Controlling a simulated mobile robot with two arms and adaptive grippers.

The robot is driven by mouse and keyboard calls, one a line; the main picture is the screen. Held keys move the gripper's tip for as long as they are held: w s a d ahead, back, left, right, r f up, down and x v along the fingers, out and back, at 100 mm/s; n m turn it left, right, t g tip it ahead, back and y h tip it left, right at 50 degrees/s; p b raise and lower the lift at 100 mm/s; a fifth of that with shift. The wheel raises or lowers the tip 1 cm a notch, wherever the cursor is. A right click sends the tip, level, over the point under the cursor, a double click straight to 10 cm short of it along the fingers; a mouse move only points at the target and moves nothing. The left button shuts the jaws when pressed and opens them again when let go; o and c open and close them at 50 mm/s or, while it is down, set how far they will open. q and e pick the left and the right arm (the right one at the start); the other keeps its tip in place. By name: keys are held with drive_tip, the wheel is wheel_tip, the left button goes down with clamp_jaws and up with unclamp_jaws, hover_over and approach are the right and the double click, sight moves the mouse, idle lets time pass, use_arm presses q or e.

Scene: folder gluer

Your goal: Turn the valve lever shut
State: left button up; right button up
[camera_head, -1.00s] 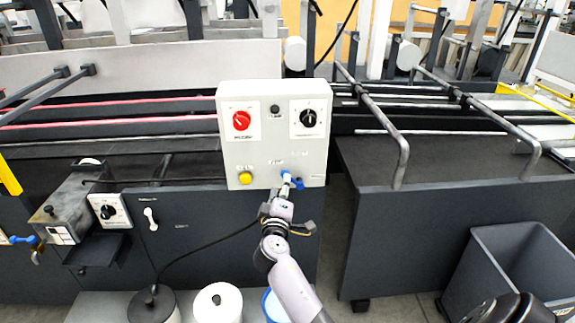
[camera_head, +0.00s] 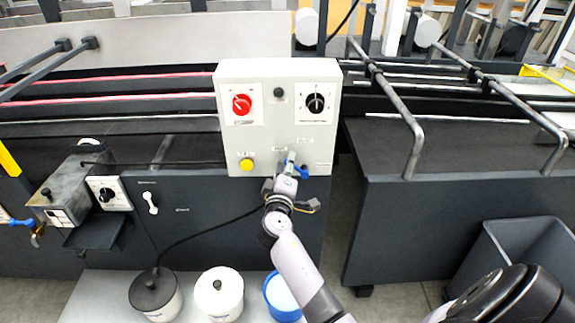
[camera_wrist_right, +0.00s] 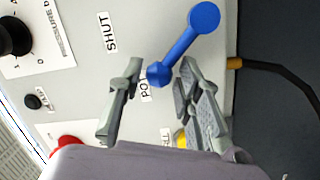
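The blue valve lever (camera_head: 301,171) is on the lower right of the front of a pale control box (camera_head: 263,134). In the right wrist view the lever (camera_wrist_right: 188,42) slants from its hub up and right to a round end. The word SHUT is printed on the panel, left of the lever. My right gripper (camera_head: 287,168) is at the box front by the lever. In the wrist view its two fingers (camera_wrist_right: 159,75) are apart, with the lever's hub between the tips. I cannot tell whether either finger touches it. My left gripper is not in view.
The box also carries a red knob (camera_head: 242,104), a black knob (camera_head: 315,103) and a yellow button (camera_head: 246,164). Another blue lever (camera_head: 20,222) is at far left. Several pots, including a white one (camera_head: 219,295), stand below. A grey bin (camera_head: 520,250) is at right.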

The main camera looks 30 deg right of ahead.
clamp_jaws()
idle(0.3)
drive_tip(key=shift+d+r, duration=0.15)
idle(0.6)
